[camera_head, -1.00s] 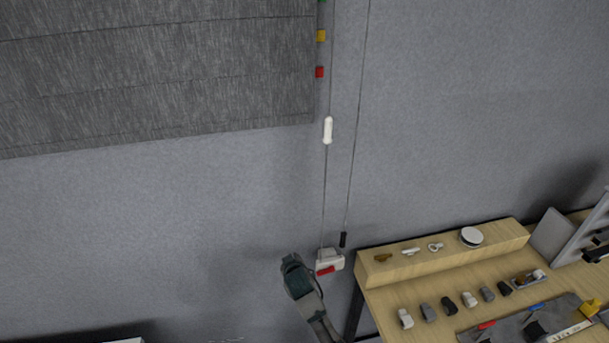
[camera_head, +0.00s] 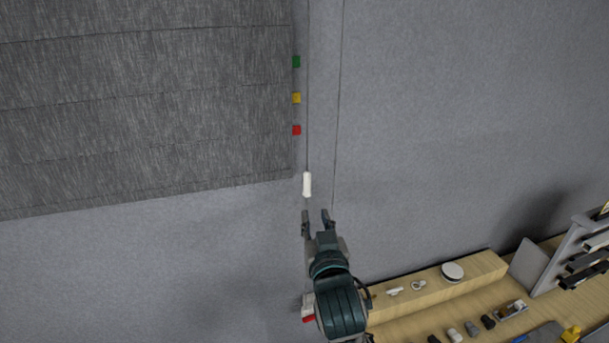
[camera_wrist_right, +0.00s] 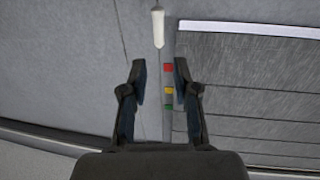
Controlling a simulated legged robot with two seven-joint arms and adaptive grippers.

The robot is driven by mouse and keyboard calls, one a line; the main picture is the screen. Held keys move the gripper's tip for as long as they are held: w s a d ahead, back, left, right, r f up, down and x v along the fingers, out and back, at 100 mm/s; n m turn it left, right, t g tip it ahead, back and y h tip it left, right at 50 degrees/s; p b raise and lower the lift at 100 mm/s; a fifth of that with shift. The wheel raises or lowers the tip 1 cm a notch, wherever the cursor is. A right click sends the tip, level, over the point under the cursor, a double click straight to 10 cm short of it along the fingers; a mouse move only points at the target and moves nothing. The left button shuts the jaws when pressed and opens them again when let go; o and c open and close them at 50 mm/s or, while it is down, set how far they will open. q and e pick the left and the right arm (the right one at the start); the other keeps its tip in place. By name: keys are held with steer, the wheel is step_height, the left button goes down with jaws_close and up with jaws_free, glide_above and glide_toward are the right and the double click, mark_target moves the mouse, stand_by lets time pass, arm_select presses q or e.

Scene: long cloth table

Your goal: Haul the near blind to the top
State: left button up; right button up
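The grey fabric blind (camera_head: 150,100) hangs at the upper left of the head view; it also shows at the right of the right wrist view (camera_wrist_right: 250,90). Green, yellow and red tabs (camera_head: 296,98) line up beside its right edge. A white cord handle (camera_head: 307,184) hangs on the cord below the tabs; the wrist view shows it at the top (camera_wrist_right: 158,28). My right gripper (camera_head: 315,214) is open and empty, its fingers just below the handle and apart from it. A white fixture with a red part (camera_head: 308,310) is partly hidden behind my arm. My left gripper is out of view.
A second thin cord (camera_head: 337,110) hangs right of the handle's cord. A wooden table with a raised shelf (camera_head: 480,274) stands at the lower right with several small items. A grey rack (camera_head: 570,255) stands at the far right. The wall around the handle is clear.

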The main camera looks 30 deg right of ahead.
mark_target(308, 187)
arm_select(q)
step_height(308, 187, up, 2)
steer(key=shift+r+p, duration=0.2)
steer(key=shift+p, duration=0.5)
arm_select(e)
steer(key=x, duration=1.5)
steer(key=shift+f, duration=0.1)
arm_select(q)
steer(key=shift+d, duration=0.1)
arm_select(e)
steer(key=shift+d, duration=0.1)
jaws_close()
